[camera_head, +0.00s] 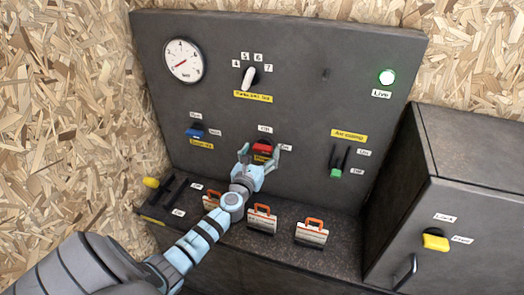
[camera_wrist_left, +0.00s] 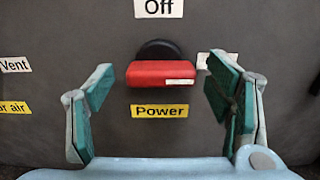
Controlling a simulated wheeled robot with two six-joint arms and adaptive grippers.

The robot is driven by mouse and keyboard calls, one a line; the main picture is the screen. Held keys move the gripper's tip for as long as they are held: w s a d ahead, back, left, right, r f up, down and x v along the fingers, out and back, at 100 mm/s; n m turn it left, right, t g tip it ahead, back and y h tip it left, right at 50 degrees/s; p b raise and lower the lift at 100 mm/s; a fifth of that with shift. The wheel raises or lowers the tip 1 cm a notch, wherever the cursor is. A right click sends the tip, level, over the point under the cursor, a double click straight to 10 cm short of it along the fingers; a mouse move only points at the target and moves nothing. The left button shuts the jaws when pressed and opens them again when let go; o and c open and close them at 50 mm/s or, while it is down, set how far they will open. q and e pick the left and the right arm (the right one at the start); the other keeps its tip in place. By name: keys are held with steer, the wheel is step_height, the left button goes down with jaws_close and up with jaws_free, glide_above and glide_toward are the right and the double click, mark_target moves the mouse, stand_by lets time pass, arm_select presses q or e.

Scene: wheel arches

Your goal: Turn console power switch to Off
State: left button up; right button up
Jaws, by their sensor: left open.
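The power switch has a red bar handle (camera_head: 262,147) on a black round base, low in the middle of the console panel. In the left wrist view the red handle (camera_wrist_left: 160,73) lies level, with the Off label (camera_wrist_left: 159,8) above it and the yellow Power label (camera_wrist_left: 159,111) below. The On label (camera_head: 286,147) is to its right. My left gripper (camera_head: 259,153) is in front of the switch, open. In the left wrist view its fingers (camera_wrist_left: 158,85) stand on either side of the handle, with gaps on both sides. My right gripper is not in view.
A blue switch (camera_head: 194,132) is to the left, a green-tipped lever (camera_head: 336,171) to the right, and a selector knob (camera_head: 249,78) above. Orange-handled breakers (camera_head: 261,220) line the ledge below. The Live lamp (camera_head: 387,77) glows green. A cabinet (camera_head: 455,205) juts out at right.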

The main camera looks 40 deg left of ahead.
arm_select(q)
steer(key=shift+w+a+f, duration=0.15)
steer(key=shift+w+a, duration=0.05)
steer(key=shift+w, duration=0.35)
steer(key=shift+w+a, duration=0.1)
steer(key=shift+w, duration=0.3)
steer(key=shift+c, duration=0.4)
steer(key=shift+s, duration=0.1)
steer(key=c, duration=1.1)
